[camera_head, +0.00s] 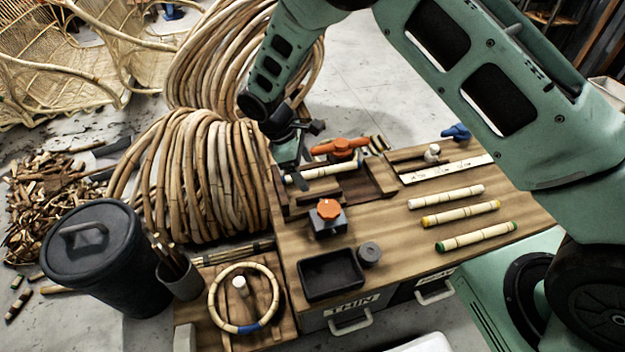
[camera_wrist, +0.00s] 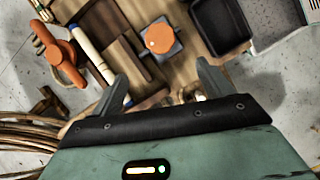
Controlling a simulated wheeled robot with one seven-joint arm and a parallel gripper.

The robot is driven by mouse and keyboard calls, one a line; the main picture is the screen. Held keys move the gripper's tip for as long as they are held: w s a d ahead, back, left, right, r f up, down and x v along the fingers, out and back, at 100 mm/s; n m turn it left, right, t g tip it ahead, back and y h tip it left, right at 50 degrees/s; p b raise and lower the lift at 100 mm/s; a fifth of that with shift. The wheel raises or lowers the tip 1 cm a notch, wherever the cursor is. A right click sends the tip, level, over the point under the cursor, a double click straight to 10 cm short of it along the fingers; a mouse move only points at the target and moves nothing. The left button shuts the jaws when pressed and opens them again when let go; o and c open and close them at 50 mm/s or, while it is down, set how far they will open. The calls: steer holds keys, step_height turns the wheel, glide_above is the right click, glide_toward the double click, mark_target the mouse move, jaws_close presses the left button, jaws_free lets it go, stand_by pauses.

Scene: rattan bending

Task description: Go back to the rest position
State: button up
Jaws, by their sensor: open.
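My gripper (camera_head: 292,160) is above the left end of the wooden tray on the workbench, near one end of a rattan piece (camera_head: 330,170). In the wrist view my gripper (camera_wrist: 163,85) shows two fingers spread wide with nothing between them. The rattan piece, pale with a blue band, also shows in the wrist view (camera_wrist: 90,52) to the left of the fingers. It lies in the tray beside an orange clamp handle (camera_head: 340,147). Whether a fingertip touches anything is unclear in the head view.
An orange-knobbed block (camera_head: 327,218), a black bin (camera_head: 331,274) and three rattan sticks (camera_head: 460,213) are on the workbench (camera_head: 400,250). Rattan coils (camera_head: 200,180) stand close at left. A dark lidded bucket (camera_head: 105,260) and a rattan ring (camera_head: 245,298) are at lower left.

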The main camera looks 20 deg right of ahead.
steer(key=shift+v, duration=1.05)
